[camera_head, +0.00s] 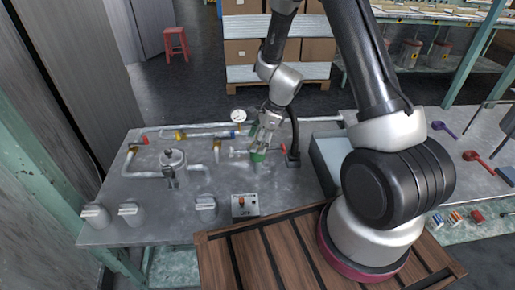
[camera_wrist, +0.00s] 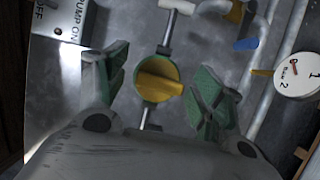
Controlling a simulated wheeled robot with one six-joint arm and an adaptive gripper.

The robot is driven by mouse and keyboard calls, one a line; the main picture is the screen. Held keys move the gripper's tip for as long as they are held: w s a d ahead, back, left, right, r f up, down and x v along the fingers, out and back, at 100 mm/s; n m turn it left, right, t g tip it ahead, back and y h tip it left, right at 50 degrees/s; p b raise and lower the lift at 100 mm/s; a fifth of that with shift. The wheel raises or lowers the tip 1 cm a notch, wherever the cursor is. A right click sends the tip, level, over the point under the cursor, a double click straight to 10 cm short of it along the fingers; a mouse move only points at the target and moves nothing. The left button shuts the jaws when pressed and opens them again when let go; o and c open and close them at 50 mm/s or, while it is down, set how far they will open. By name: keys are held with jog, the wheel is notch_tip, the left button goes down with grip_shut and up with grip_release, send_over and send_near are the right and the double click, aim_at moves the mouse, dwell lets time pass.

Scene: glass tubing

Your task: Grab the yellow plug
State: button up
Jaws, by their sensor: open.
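The yellow plug (camera_wrist: 160,78) shows in the middle of the wrist view, a ridged round yellow piece set in a green ring on a thin glass tube. My gripper (camera_wrist: 162,80) is open, with one green-padded finger on each side of the plug and visible gaps to both. How far the fingertips are above the plug is hard to tell. In the head view my gripper (camera_head: 261,146) is over the middle of the grey bench, and I cannot make out the plug there.
Tubing with a second yellow piece (camera_head: 181,135) and a blue piece (camera_wrist: 247,44) runs nearby. A white dial (camera_wrist: 298,75) stands at the right of the wrist view. A control box (camera_head: 245,205) and white knobs (camera_head: 206,203) are near the bench's front.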

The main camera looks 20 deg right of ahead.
jog(key=c, duration=1)
jog(key=shift+r, duration=0.1)
jog(key=shift+c, duration=0.2)
